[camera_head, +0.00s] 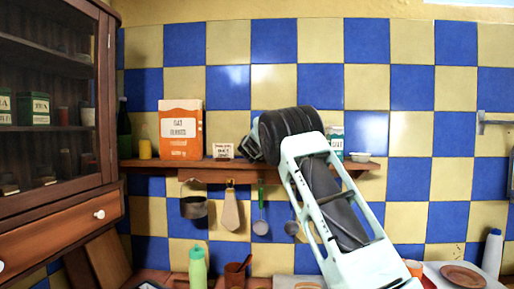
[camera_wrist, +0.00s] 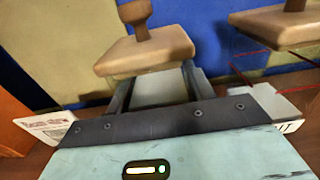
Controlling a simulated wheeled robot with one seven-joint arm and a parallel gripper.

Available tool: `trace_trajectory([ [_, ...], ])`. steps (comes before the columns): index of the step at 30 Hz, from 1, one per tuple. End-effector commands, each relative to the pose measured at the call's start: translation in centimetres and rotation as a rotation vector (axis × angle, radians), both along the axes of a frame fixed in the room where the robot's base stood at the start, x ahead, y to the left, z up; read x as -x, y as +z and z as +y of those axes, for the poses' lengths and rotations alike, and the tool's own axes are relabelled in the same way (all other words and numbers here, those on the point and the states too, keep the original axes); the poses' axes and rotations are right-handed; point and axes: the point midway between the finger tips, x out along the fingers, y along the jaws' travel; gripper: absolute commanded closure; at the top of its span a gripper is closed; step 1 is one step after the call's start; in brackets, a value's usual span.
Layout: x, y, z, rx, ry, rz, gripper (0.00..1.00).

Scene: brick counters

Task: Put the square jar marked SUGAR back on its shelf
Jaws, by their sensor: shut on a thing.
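My gripper (camera_head: 252,142) is at the wall shelf (camera_head: 205,165), between a small white box and a jar to its right. In the wrist view, my gripper (camera_wrist: 157,86) is shut on a pale square jar (camera_wrist: 164,90) with a square wooden lid and round knob. No lettering shows on the held jar, so I cannot read SUGAR on it. In the head view my wrist and gripper hide the held jar. I cannot tell whether its base touches the shelf.
The orange box (camera_head: 181,130) and small white box (camera_head: 222,151) stand left of my gripper. A labelled jar (camera_head: 337,143) and small bowl (camera_head: 360,157) stand right. Utensils hang below, including a wooden paddle (camera_head: 231,212). A dark cabinet (camera_head: 106,120) is at left.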

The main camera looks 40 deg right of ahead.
Motion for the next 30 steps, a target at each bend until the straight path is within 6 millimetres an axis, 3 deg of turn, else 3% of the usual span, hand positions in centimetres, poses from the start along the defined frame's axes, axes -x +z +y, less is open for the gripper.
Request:
trace_trajectory([
  [5,0.0,-0.1,0.0,0.002,-0.001,-0.001,0.81],
  [6,0.0,-0.1,0.0,0.0,0.0,0.0,0.36],
  [7,0.0,-0.1,0.0,0.001,0.0,0.001,0.28],
  [8,0.0,-0.1,0.0,0.0,0.0,0.001,0.26],
  [20,0.3,-0.2,0.4,-0.001,0.001,0.001,0.26],
  [30,4.3,-0.4,5.2,-0.002,0.003,-0.002,0.26],
])
